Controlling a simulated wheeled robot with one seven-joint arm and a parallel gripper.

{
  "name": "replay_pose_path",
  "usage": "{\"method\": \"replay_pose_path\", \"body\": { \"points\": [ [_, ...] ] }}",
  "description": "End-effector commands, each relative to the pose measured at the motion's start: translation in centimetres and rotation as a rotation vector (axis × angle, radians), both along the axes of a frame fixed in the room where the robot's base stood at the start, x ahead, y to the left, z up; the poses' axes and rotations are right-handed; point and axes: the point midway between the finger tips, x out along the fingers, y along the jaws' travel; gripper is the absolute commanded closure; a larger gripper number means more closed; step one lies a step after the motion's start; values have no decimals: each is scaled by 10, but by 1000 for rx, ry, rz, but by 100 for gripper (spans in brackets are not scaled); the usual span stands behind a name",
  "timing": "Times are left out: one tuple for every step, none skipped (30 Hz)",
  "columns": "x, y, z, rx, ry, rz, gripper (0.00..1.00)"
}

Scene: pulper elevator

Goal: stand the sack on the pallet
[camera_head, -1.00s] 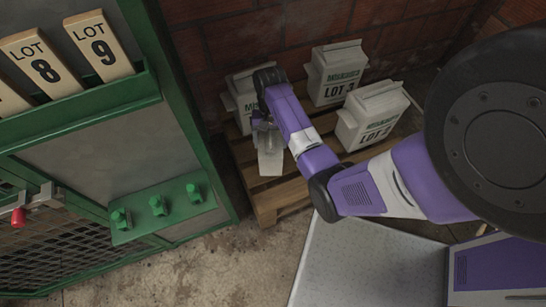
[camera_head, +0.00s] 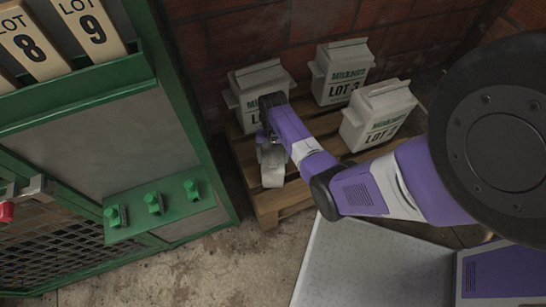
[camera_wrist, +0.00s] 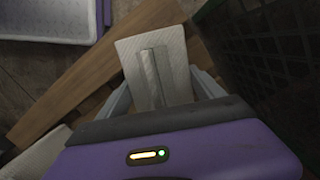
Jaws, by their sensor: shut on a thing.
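My gripper (camera_head: 268,142) is shut on a pale sack (camera_head: 272,172). It holds the sack over the front left part of the wooden pallet (camera_head: 268,205). In the wrist view the held sack (camera_wrist: 176,52) shows from above, its raised top seam between the fingers. I cannot tell whether its base touches the slats. Three white sacks stand upright at the back of the pallet: one at left, partly hidden by my arm (camera_head: 256,84), a LOT 3 sack (camera_head: 340,72) in the middle, and one at right (camera_head: 376,112).
A green cabinet (camera_head: 190,120) with lot number plates (camera_head: 80,18), green knobs (camera_head: 154,204) and a mesh front (camera_head: 50,245) stands close left of the pallet. A brick wall (camera_head: 270,25) is behind. Bare concrete floor (camera_head: 210,265) lies in front.

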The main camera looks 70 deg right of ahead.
Motion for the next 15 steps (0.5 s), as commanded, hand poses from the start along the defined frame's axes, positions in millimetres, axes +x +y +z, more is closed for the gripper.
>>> {"method": "replay_pose_path", "body": {
  "points": [
    [1, -1, 2, -3, -2, 0, 96],
    [1, -1, 2, -3, -2, 0, 96],
    [1, -1, 2, -2, -2, 0, 96],
    [1, -1, 2, -2, -2, 0, 96],
    [1, -1, 2, -2, -2, 0, 96],
    [1, -1, 1, -2, -2, 0, 96],
    [1, -1, 0, -2, -2, 0, 96],
    [1, -1, -1, -2, -2, 0, 96],
    [1, -1, -2, -2, -2, 1, 96],
    [0, 0, -3, -1, 0, 0, 21],
    [0, 0, -2, -1, 0, 0, 15],
    [0, 0, -2, -1, 0, 0, 7],
    [0, 0, -2, -1, 0, 0, 1],
    [0, 0, -2, 0, 0, 0, 1],
    [0, 0, -2, 0, 0, 0, 1]
  ]
}}
